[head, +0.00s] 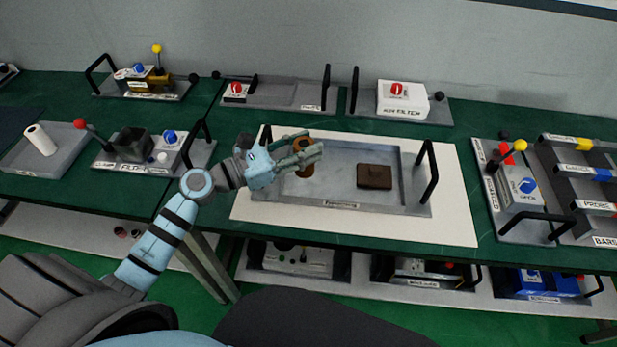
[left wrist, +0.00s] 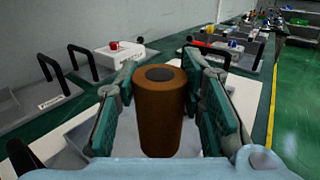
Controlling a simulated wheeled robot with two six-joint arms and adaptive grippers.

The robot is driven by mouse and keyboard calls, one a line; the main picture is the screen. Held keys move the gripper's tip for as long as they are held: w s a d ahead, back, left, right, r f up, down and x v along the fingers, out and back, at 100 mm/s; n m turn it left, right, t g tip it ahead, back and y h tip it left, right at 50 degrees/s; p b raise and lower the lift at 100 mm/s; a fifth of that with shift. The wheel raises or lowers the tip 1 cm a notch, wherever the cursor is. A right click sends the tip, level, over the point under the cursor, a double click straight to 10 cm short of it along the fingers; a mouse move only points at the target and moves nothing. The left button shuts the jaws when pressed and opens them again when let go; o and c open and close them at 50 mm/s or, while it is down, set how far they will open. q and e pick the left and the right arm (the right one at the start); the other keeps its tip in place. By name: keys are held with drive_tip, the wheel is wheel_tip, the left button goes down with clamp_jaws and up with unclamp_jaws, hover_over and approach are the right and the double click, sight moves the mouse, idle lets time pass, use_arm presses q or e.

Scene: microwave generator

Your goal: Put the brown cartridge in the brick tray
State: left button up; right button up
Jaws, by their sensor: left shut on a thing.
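The brown cartridge (head: 304,158) is an upright orange-brown cylinder with a dark round centre in its top. It also stands out in the left wrist view (left wrist: 160,115), between the two green-padded fingers. My left gripper (head: 301,152) is shut on it, over the left part of a grey tray (head: 335,205) on a white board. Whether the cartridge's base touches the tray floor I cannot tell. A dark brown brick-like block (head: 374,177) with a small dark mark on top lies in the right half of this tray. My right gripper is not in view.
Black handles (head: 428,172) rise at both ends of the grey tray. The tray floor between cartridge and block is clear. Behind stand a white box with a red knob (head: 402,99) and another tray (head: 300,95). Modules with levers (head: 515,195) stand at the right.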

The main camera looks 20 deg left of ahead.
sight(296, 172)
use_arm(q)
wheel_tip(296, 172, down, 7)
drive_tip(key=shift+f+b, duration=0.1)
drive_tip(key=shift+b, duration=0.9)
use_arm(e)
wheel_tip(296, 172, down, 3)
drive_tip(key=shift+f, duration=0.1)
use_arm(q)
drive_tip(key=shift+s+f, duration=0.1)
drive_tip(key=shift+f, duration=0.05)
drive_tip(key=o, duration=1.1)
drive_tip(key=shift+d, duration=0.1)
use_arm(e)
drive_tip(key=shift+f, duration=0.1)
use_arm(q)
drive_tip(key=shift+o, duration=0.2)
drive_tip(key=shift+r, duration=0.3)
drive_tip(key=v, duration=0.2)
drive_tip(key=b+v, duration=0.1)
drive_tip(key=v, duration=0.1)
drive_tip(key=b+v, duration=0.1)
drive_tip(key=v, duration=0.1)
drive_tip(key=shift+s+f, duration=0.15)
drive_tip(key=shift+f, duration=0.2)
drive_tip(key=v, duration=0.4)
drive_tip(key=shift+r, duration=0.25)
drive_tip(key=shift+p+v, duration=0.5)
drive_tip(key=shift+v, duration=0.4)
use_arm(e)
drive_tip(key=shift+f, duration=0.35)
